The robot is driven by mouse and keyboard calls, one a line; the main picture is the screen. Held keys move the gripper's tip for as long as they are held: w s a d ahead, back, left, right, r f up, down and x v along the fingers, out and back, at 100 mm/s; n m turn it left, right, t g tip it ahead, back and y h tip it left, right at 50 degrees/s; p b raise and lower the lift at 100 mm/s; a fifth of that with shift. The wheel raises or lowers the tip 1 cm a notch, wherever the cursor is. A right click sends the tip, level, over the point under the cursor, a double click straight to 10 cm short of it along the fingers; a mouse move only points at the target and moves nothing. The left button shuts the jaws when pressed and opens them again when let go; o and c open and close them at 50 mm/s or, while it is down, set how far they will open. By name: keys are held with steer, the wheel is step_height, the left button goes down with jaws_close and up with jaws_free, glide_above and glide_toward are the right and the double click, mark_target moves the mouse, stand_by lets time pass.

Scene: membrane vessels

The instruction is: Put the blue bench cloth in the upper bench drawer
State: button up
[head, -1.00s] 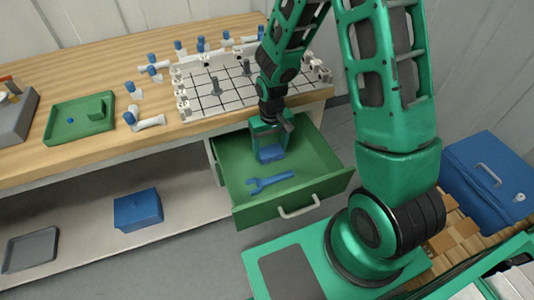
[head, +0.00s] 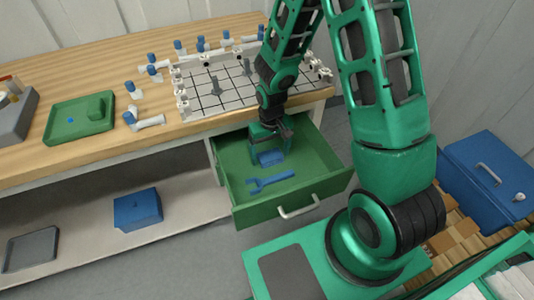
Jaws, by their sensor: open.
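The upper bench drawer (head: 318,181) is pulled open below the bench top, with a green inside and a pale handle. The blue bench cloth (head: 270,158) lies in it as a small folded block, toward the back. My gripper (head: 268,152) is at the cloth inside the drawer, pointing down, with its jaws open. Whether the fingers still touch the cloth cannot be told at this size. A blue wrench (head: 270,181) lies in the drawer in front of the cloth.
A blue box (head: 138,209) and a grey tray (head: 32,250) are on the lower shelf. A blue case (head: 490,175) stands at right.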

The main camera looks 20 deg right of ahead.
mark_target(271, 156)
step_height(271, 156, up, 12)
steer(key=shift+r, duration=0.15)
stand_by(0.5)
steer(key=s+d+r+m, duration=0.2)
steer(key=s+d+r, duration=0.3)
steer(key=d+r, duration=0.3)
steer(key=s+d+r+m, duration=0.2)
steer(key=s+d+r, duration=0.2)
steer(key=s, duration=0.5)
steer(key=s+d+r+m, duration=0.2)
steer(key=s+d+r, duration=0.2)
steer(key=s, duration=0.6)
steer(key=shift+d+r, duration=0.15)
steer(key=shift+d, duration=0.5)
steer(key=shift+w+f, duration=0.25)
steer(key=shift+w, duration=0.35)
